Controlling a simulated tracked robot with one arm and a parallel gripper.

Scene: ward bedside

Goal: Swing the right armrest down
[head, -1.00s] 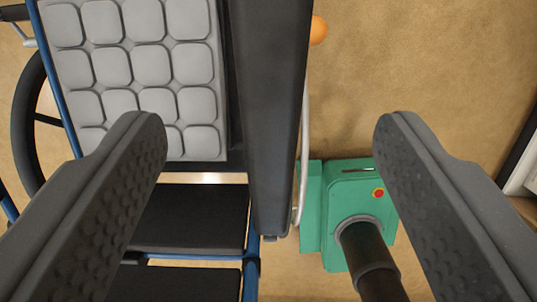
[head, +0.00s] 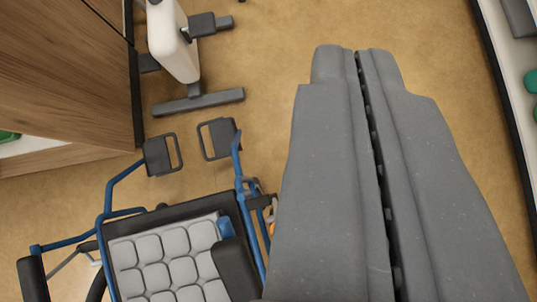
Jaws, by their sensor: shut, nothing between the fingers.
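The wheelchair (head: 165,262) stands at the lower left of the head view, with a blue frame, a grey padded cushion and footplates pointing up the picture. Its right armrest is a dark pad (head: 236,268) along the cushion's right edge. Only its front part shows; the rest runs out of the bottom edge, so I cannot tell its full angle. The other armrest (head: 32,279) is at the far left. My gripper (head: 355,62) is shut and empty, to the right of the wheelchair and apart from the visible pad in the picture.
A white and grey pedal exerciser (head: 176,45) stands on the floor beyond the footplates. A wooden cabinet (head: 60,70) fills the upper left. A shelf (head: 502,75) runs along the right edge. The floor between is clear.

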